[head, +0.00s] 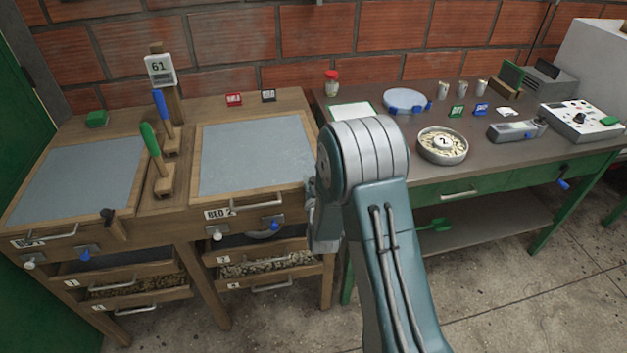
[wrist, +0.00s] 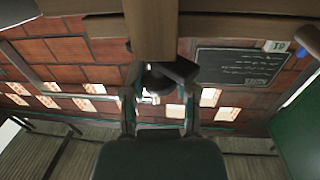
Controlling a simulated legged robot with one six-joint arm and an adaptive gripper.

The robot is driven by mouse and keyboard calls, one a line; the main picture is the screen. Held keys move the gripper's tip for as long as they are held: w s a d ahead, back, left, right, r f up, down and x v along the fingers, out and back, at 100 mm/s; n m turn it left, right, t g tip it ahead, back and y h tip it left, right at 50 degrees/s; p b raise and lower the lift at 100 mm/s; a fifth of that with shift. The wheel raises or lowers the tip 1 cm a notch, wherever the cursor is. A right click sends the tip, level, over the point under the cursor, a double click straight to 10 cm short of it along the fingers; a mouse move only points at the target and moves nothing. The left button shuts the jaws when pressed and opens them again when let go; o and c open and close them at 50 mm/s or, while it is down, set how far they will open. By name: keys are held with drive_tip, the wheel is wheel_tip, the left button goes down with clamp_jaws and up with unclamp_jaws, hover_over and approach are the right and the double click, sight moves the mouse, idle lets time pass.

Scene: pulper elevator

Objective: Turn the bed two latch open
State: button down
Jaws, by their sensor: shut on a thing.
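Bed two (head: 255,155) is a grey panel in a wooden frame, with a "BED 2" label (head: 218,213) on its front edge. The dark latch (wrist: 160,76) shows in the wrist view between my fingers, against a wooden beam (wrist: 152,30). My gripper (wrist: 160,92) is shut on the latch. In the head view my arm hides most of the gripper and the latch, at the right front corner of bed two. How far the latch is turned cannot be told.
Below bed two are a white knob (head: 217,235), a blue handle (head: 272,225) and drawers of beans (head: 270,265). Bed one (head: 75,180) is at left, with its own dark latch (head: 113,226). The side table (head: 390,133) at right holds a bean bowl (head: 442,158).

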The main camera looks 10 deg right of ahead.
drive_tip(key=m+g+h, duration=0.1)
drive_tip(key=m+h, duration=0.1)
drive_tip(key=h, duration=0.1)
drive_tip(key=m+g+h, duration=0.1)
drive_tip(key=m+h, duration=0.1)
drive_tip(key=h, duration=0.1)
drive_tip(key=shift+a+h, duration=0.15)
drive_tip(key=shift+h, duration=0.15)
drive_tip(key=shift+m+g+h, duration=1.5)
drive_tip(key=shift+m+h, duration=0.3)
drive_tip(key=shift+h, duration=0.3)
drive_tip(key=shift+c, duration=2)
unclamp_jaws()
drive_tip(key=v, duration=1.2)
drive_tip(key=shift+w+a, duration=0.15)
